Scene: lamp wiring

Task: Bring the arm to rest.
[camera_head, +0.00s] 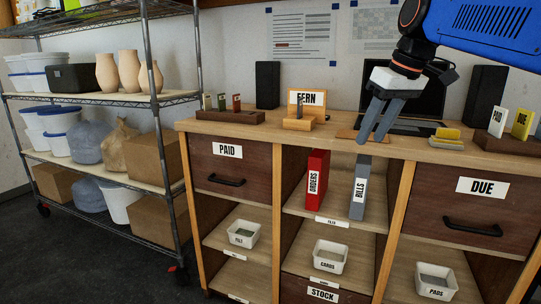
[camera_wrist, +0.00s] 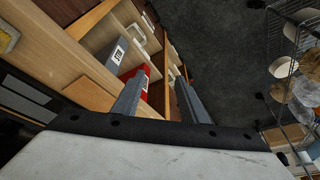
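My gripper (camera_head: 372,138) hangs in the air over the front edge of the desk top (camera_head: 245,127). Its two grey fingers point down and stand apart with nothing between them. In the wrist view my gripper (camera_wrist: 158,98) also shows spread fingers. Part of my blue arm shows at the upper right in the head view. Below the fingers, a red ORDERS binder (camera_head: 318,178) and a grey BILLS binder (camera_head: 360,187) stand upright on a shelf. I cannot tell the exact gap between the fingers and the desk edge.
A laptop (camera_head: 425,95) sits behind my gripper, with a dark speaker (camera_head: 484,96) to its right. A FERN sign (camera_head: 308,97) and a wooden holder (camera_head: 492,142) stand on the desk. A yellow sponge-like block (camera_head: 447,134) is near the right. A wire rack (camera_head: 150,98) stands left.

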